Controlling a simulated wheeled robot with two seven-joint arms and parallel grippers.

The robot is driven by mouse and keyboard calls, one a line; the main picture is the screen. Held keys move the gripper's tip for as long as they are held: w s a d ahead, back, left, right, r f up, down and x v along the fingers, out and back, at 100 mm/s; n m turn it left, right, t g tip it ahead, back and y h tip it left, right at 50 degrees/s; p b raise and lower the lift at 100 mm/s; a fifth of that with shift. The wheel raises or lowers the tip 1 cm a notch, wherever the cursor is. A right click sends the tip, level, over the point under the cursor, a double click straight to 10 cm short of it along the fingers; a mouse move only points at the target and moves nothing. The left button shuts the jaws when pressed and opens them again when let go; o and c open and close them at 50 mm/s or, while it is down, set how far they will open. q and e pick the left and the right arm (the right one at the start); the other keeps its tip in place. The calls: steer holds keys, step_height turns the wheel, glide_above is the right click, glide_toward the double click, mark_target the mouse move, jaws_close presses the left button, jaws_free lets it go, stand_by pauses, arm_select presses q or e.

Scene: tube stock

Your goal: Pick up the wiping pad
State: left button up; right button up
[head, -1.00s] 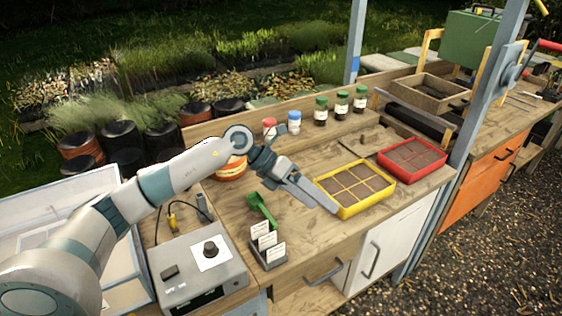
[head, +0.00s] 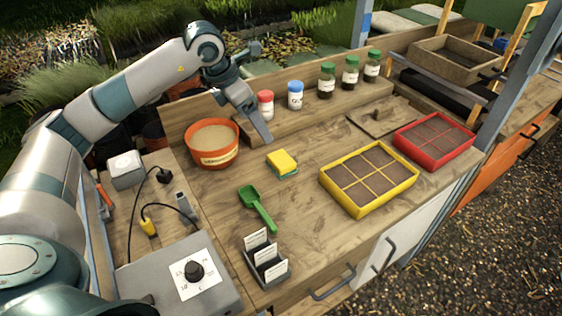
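The wiping pad (head: 282,163) is a small yellow block with a green underside. It lies flat on the wooden bench in the middle of the head view, right of the orange tub and above the green scoop. My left gripper (head: 262,135) hangs over the bench, up and to the left of the pad and apart from it. Its fingers point down to the right and overlap in this view, so I cannot tell how far apart they are. I see nothing held in it. My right gripper is out of view.
An orange tub (head: 212,143) stands left of my gripper; red-capped (head: 265,104) and blue-capped (head: 295,95) bottles stand behind. A green scoop (head: 258,207) lies in front of the pad, a yellow seed tray (head: 368,205) to its right. Bare bench surrounds the pad.

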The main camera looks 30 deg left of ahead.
arm_select(q)
steer(key=p, duration=0.4)
glide_toward(281, 163)
step_height(281, 163, down, 2)
steer(key=w, duration=0.2)
steer(key=shift+a+f, duration=0.4)
steer(key=shift+f, duration=0.35)
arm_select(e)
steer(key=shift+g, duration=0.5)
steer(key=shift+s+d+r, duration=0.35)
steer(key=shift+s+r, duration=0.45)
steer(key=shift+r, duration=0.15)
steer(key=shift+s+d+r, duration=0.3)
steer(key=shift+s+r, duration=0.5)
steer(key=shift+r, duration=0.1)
